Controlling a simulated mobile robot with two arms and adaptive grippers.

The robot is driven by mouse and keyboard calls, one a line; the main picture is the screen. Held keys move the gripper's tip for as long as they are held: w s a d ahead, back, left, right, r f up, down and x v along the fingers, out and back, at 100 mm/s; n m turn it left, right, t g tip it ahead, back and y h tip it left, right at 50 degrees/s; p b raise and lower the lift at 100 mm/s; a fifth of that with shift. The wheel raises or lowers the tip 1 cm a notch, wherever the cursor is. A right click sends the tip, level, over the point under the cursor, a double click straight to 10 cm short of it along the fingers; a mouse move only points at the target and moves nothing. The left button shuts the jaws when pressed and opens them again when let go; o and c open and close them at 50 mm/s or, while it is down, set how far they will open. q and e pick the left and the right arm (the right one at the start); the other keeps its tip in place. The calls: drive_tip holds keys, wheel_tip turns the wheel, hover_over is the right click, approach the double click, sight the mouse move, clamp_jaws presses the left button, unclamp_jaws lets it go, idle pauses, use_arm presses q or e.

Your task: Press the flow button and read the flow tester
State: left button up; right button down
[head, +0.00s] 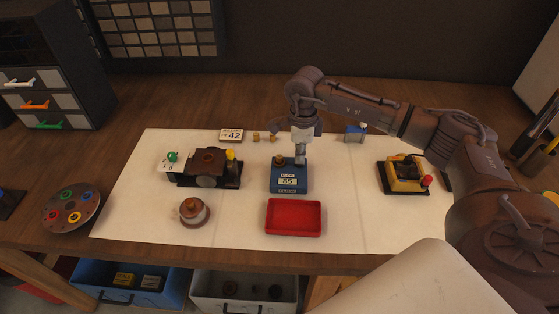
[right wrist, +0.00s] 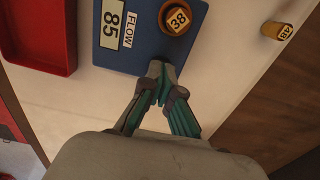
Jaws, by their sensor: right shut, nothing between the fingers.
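The blue flow tester (head: 289,190) sits on the white mat in the middle of the bench. Its label reads FLOW and its display shows 85; the same display (right wrist: 111,24) is plain in the right wrist view. A brass piece marked 38 (right wrist: 177,19) stands in the round socket on the tester, also seen in the head view (head: 279,160). My right gripper (head: 300,161) is shut and empty, pointing down at the tester's back right part. Its fingertips (right wrist: 158,70) overlap the tester's edge; I cannot tell whether they touch. No button is visible; the fingers may hide it. My left gripper is out of view.
A red tray (head: 293,233) lies in front of the tester. A brown carburetor-like assembly (head: 209,162) stands left, a yellow device (head: 405,174) right. Behind are a card reading 42 (head: 231,135), small brass pieces (head: 256,136) and a blue block (head: 355,132). Mat at front right is clear.

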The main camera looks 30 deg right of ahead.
drive_tip(key=shift+r+p, duration=1.7)
drive_tip(key=shift+r, duration=1.4)
